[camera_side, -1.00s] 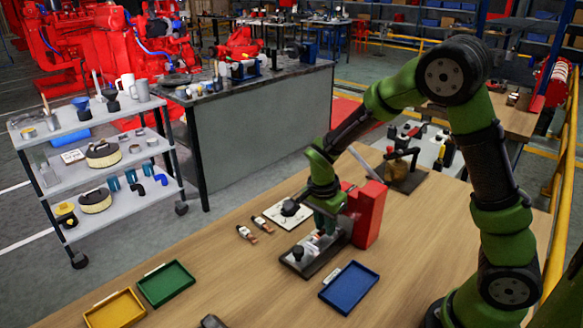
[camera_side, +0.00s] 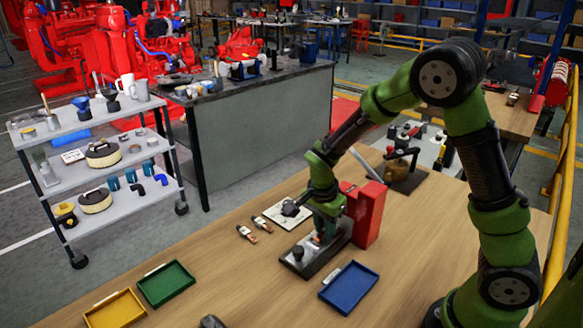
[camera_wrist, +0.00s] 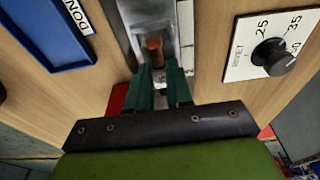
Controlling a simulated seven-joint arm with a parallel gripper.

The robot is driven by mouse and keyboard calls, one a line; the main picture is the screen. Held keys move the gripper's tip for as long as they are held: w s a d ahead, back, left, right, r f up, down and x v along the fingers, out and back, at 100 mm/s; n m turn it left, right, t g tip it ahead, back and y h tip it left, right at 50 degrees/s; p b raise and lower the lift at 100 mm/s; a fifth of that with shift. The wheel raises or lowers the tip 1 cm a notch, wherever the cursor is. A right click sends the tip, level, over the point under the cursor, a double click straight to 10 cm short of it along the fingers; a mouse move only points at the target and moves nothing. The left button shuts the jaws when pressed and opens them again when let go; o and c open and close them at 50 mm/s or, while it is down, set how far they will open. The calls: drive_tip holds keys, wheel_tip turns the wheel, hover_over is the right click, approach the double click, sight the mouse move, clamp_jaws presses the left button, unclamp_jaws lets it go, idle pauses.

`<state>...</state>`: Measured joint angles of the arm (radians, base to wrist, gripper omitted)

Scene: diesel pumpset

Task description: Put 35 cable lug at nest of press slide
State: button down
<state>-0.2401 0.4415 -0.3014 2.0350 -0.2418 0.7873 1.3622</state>
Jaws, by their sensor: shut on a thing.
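My gripper (camera_side: 325,226) is at the press, its green fingers pointing down over the slide. In the wrist view my gripper (camera_wrist: 164,88) is shut on a copper-coloured cable lug (camera_wrist: 154,47), which shows just beyond the fingertips over the grey metal slide. Whether the lug touches the nest cannot be told. The press (camera_side: 368,215) has a red body and a dark base with a grey slide (camera_side: 299,254) that carries a black knob.
A white dial plate (camera_wrist: 270,50) with a black knob and the marks 25 and 35 lies beside the press. A blue tray (camera_side: 349,287), a green tray (camera_side: 165,284) and a yellow tray (camera_side: 115,309) lie toward the front.

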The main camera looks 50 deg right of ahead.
drive_tip(key=shift+f, duration=0.3)
drive_tip(key=c, duration=0.9)
unclamp_jaws()
drive_tip(key=shift+c, duration=0.2)
drive_tip(key=shift+r, duration=3.5)
